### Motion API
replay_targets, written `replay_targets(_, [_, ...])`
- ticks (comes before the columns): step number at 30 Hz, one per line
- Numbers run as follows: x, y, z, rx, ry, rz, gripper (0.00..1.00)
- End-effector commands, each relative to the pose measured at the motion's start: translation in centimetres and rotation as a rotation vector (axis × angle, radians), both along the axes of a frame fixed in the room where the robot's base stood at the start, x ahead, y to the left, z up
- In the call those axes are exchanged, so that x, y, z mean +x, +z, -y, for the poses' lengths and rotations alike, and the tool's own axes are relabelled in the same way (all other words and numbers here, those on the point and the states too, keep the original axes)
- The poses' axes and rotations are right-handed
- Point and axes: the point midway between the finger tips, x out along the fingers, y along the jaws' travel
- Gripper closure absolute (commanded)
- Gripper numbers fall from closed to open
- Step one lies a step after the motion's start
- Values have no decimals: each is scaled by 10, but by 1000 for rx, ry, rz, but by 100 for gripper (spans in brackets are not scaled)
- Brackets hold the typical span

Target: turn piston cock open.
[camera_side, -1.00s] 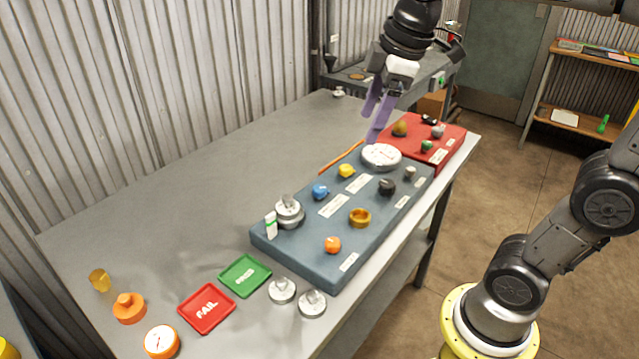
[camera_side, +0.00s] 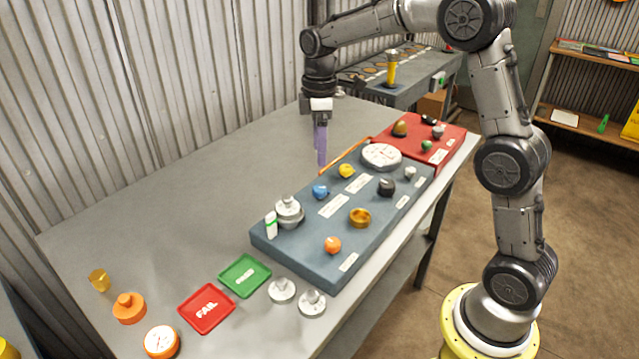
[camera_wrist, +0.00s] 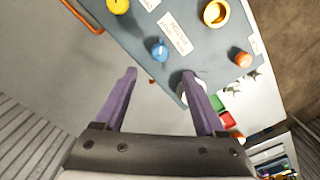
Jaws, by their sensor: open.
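The blue-grey panel (camera_side: 300,255) carries several knobs; its labels are too small to read, so I cannot tell which is the piston cock. A blue knob (camera_side: 320,191), a yellow knob (camera_side: 346,171), a brass ring (camera_side: 360,217), an orange knob (camera_side: 333,244), a black knob (camera_side: 387,187) and a metal fitting (camera_side: 288,209) stand on it. My gripper (camera_side: 321,162) is open and empty, pointing down above the table near the panel's far-left edge. In the wrist view, the blue knob (camera_wrist: 159,48) shows ahead, between the fingertips; the right finger partly hides the metal fitting.
A white round gauge (camera_side: 381,156) sits at the panel's far end, beside a red panel (camera_side: 452,143) with small parts. Green (camera_side: 245,276) and red (camera_side: 207,308) trays and loose fittings lie in front. The table's left side is clear.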

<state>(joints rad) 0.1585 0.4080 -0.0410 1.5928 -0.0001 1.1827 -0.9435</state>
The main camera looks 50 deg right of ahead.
Motion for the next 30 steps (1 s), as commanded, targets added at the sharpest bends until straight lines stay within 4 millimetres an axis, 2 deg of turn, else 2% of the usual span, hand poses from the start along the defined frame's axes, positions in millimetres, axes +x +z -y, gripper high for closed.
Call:
replay_targets(1, [-1,-12,0,1,0,-6,28])
replay_targets(9, [-1,-64,0,1,0,-4,28])
replay_targets(15, [-1,-91,-1,1,0,-2,28])
replay_targets(21, [0,-102,0,0,0,0,28])
replay_targets(29, [0,-103,0,0,0,1,28])
replay_targets(30, [0,-103,0,0,0,1,33])
